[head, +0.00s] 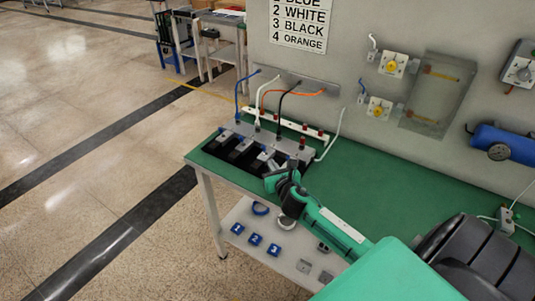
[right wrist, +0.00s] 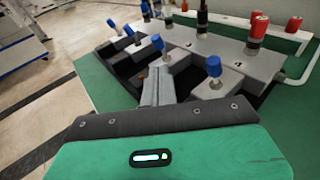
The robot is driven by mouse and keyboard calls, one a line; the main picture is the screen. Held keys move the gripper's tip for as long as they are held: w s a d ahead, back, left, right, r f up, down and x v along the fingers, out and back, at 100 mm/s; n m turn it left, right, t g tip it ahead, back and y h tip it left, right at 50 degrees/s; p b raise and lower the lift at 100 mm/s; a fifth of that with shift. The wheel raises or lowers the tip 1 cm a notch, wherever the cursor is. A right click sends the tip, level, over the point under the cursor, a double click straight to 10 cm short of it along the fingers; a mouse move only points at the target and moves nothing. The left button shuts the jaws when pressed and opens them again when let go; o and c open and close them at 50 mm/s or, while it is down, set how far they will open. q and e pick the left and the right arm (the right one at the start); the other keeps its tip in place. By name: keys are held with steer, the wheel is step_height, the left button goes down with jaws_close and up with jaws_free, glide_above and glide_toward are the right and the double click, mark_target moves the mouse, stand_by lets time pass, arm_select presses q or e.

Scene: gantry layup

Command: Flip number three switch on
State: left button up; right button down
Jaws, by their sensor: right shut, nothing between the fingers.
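The grey switch bank (head: 262,137) sits on the green bench, with black bays along its front. In the right wrist view a row of blue-tipped levers runs across it. The third lever from the left (right wrist: 158,44) stands just beyond my right gripper's fingertips (right wrist: 159,72). The fourth lever (right wrist: 214,67) is to the right of the fingers. In the head view my right gripper (head: 266,160) is over the front of the bank, shut and empty. I cannot tell whether it touches the third lever. My left gripper is not in view.
A sign (head: 300,24) lists colours by number. Coloured cables run from a wall plate (head: 300,90) down behind the bank. Red-capped posts stand on a white strip behind it. The green bench top (head: 385,174) is clear to the right. A lower shelf holds blue numbered blocks (head: 255,239).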

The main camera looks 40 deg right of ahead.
mark_target(264, 150)
steer(key=shift+r+p+x, duration=0.2)
steer(key=shift+x, duration=0.6)
steer(key=shift+r+p+x, duration=0.2)
steer(key=shift+x, duration=0.6)
steer(key=shift+r+p+x, duration=0.2)
steer(key=shift+x, duration=0.6)
steer(key=shift+w, duration=0.1)
